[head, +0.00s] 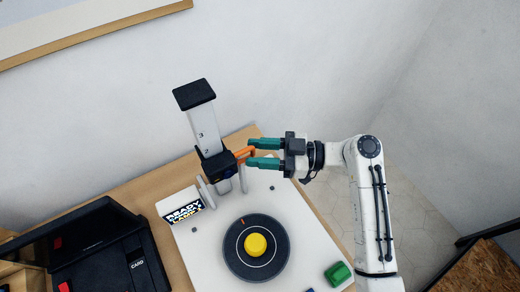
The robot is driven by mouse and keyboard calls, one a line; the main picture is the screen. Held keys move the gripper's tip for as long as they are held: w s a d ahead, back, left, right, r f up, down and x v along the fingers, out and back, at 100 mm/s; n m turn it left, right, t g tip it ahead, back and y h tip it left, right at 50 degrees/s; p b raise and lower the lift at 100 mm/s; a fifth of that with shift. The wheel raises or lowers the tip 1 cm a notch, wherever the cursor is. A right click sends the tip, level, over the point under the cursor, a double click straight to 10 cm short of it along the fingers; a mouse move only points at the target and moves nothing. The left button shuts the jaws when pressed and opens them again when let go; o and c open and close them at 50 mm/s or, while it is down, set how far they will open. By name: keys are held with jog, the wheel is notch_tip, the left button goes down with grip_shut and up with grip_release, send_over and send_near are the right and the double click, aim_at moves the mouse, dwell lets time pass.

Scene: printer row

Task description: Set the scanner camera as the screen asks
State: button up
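The scanner camera is a black carriage (217,167) on a pale upright column (202,125) with a black cap. An orange handle (242,153) sticks out from the carriage toward my gripper (251,153). My gripper's two teal fingers are apart, with a visible gap between them, and the handle's end lies at their tips. I cannot tell if either finger touches it. The carriage sits low on the column. The small screen (183,212) shows "READY" on its top line; its lower line is not clearly readable.
A black turntable (234,262) with a yellow round object (255,245) sits on the white base (204,268). A green block (337,273) lies at the base's right. A black machine marked "CARD" (139,264) stands at left.

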jog(key=shift+c, duration=0.3)
jog(key=shift+d+r, duration=0.1)
grip_shut()
jog(key=shift+w, duration=0.1)
